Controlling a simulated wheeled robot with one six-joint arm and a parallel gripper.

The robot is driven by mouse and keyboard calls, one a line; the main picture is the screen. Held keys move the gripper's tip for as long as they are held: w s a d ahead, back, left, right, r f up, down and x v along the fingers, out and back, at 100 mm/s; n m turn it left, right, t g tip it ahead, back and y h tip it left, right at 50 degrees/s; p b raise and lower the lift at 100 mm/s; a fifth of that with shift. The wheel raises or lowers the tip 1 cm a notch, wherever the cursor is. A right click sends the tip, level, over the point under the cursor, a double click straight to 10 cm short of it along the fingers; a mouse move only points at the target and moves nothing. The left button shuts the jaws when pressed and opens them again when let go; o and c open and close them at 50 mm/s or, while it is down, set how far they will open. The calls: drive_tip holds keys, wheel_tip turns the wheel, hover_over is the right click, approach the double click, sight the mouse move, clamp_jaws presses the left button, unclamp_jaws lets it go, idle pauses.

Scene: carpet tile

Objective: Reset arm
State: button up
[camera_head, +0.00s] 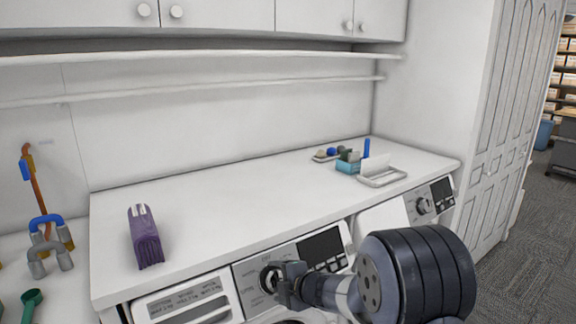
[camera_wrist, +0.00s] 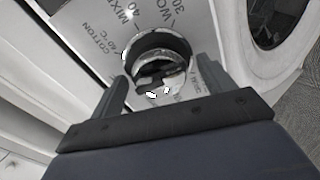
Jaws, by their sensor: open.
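My gripper (camera_head: 284,283) is at the front of the left washing machine (camera_head: 190,299), close to its round silver dial (camera_head: 268,277). In the wrist view the two fingers of my gripper (camera_wrist: 158,88) stand apart, one on each side of the dial (camera_wrist: 160,55). Nothing is held clear of the machine. I cannot tell whether the fingers touch the dial. My arm reaches in from the lower right and hides part of the machines.
A white counter (camera_head: 235,200) runs above the machines. A second machine (camera_head: 385,216) stands to the right. Carpeted floor (camera_head: 535,240) is open at far right.

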drive_tip(key=p+v, duration=0.1)
drive_tip(key=v, duration=0.9)
drive_tip(key=x, duration=1)
drive_tip(key=shift+w+b, duration=0.1)
drive_tip(key=shift+b, duration=0.3)
drive_tip(key=m+p, duration=0.1)
drive_tip(key=m, duration=0.2)
drive_tip(key=shift+r+m, duration=0.1)
drive_tip(key=shift+m, duration=0.3)
drive_tip(key=m+p, duration=0.2)
drive_tip(key=m, duration=0.3)
drive_tip(key=shift+t, duration=0.4)
drive_tip(key=m+p, duration=0.3)
drive_tip(key=m, duration=0.2)
drive_tip(key=shift+r, duration=0.1)
drive_tip(key=m+p, duration=0.2)
drive_tip(key=m, duration=0.1)
drive_tip(key=shift+t+p, duration=0.3)
drive_tip(key=shift+f+m+p, duration=0.2)
drive_tip(key=shift+m+p, duration=0.3)
drive_tip(key=shift+m, duration=0.2)
